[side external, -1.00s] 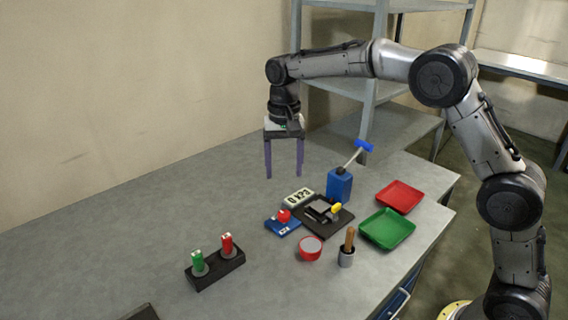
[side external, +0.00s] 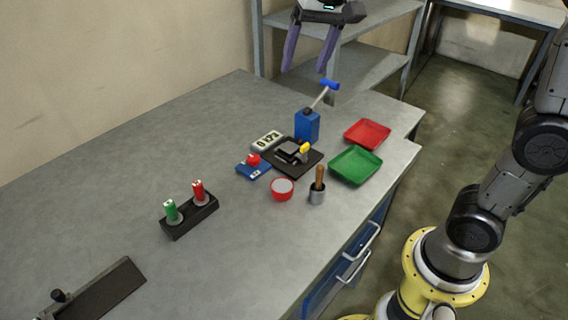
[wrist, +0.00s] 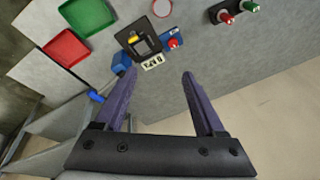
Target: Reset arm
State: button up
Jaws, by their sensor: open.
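My gripper (side external: 306,62) is open and empty, raised high above the back of the grey bench (side external: 120,170). Its two purple fingers hang apart at the top of the side view. In the wrist view the gripper (wrist: 160,85) shows the same two spread fingers with nothing between them. The arm reaches in from the right, its upper part out of the frame.
On the bench are a blue container (side external: 307,127), a black device (side external: 291,156), red (side external: 367,133) and green (side external: 356,165) trays, a red bowl (side external: 282,189), a pestle cup (side external: 317,193) and a holder (side external: 190,217) with red and green items. Shelves (side external: 350,80) stand behind the bench.

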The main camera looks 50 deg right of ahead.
jog(key=s+d+f+n+t, duration=0.2)
jog(key=s, duration=1.2)
jog(key=s+f+n, duration=0.4)
jog(key=s+f, duration=0.2)
jog(key=f, duration=0.2)
jog(key=shift+s+n, duration=0.2)
jog(key=shift+n, duration=0.1)
